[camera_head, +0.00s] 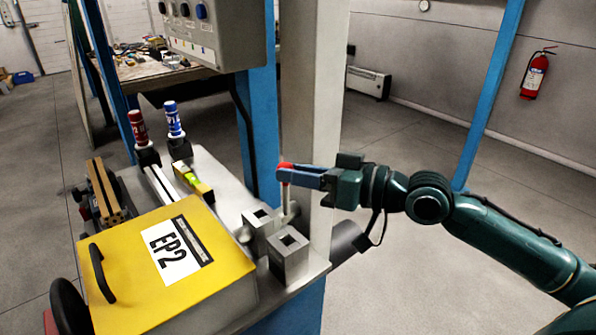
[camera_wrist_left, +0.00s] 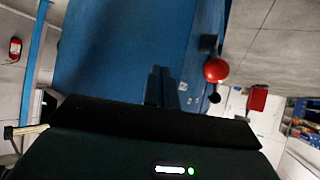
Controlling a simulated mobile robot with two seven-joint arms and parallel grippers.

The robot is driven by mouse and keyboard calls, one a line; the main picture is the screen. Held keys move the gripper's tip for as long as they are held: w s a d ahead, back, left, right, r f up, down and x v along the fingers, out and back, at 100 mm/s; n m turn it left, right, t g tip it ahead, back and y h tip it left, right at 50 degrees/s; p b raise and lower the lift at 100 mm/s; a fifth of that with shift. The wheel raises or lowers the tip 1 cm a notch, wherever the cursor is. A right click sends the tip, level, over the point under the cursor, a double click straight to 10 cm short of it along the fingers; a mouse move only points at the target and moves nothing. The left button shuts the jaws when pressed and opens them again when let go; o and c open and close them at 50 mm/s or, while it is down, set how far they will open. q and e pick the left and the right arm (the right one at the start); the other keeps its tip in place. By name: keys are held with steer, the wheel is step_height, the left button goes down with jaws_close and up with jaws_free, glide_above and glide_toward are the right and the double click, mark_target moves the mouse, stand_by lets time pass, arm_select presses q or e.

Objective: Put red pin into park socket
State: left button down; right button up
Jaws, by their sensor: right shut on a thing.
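My right gripper (camera_head: 290,174) is shut on the red pin (camera_head: 285,166), whose red top shows at the fingertips. A thin pale shaft hangs upright below the fingers, close to two grey socket blocks. The rear block (camera_head: 261,219) and the front block (camera_head: 288,254) each have a dark square hole on top. I cannot tell which is the park socket. The shaft's lower end is beside the blocks and hard to make out. My left gripper (camera_wrist_left: 168,86) shows only in the left wrist view, with dark fingers close together in front of a blue surface; its opening is unclear.
A yellow EP2 box (camera_head: 130,270) with a black handle fills the near left of the bench. Red (camera_head: 138,127) and blue (camera_head: 173,119) labelled cylinders stand behind it. A pale post (camera_head: 325,130) rises behind the right gripper. In the left wrist view, a red ball (camera_wrist_left: 215,70) is near the left fingers.

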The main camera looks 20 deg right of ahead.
arm_select(q)
steer(key=b, duration=0.1)
steer(key=d+b, duration=0.1)
steer(key=b, duration=0.1)
steer(key=shift+w+d+f+h, duration=0.25)
steer(key=shift+w+f+h, duration=0.05)
steer(key=shift+h, duration=0.1)
arm_select(e)
step_height(320, 180, down, 4)
arm_select(q)
steer(key=shift+a+f+t+b, duration=0.15)
steer(key=shift+f+t+b, duration=0.05)
steer(key=shift+t+b, duration=0.1)
arm_select(e)
steer(key=shift+f, duration=0.15)
stand_by(0.4)
arm_select(q)
steer(key=shift+f+b, duration=0.3)
arm_select(e)
steer(key=shift+f, duration=0.3)
steer(key=shift+f+b, duration=0.65)
steer(key=shift+f, duration=0.15)
arm_select(q)
steer(key=shift+f+b, duration=0.85)
steer(key=shift+f, duration=0.5)
arm_select(e)
steer(key=shift+f, duration=1)
arm_select(q)
steer(key=shift+f, duration=0.1)
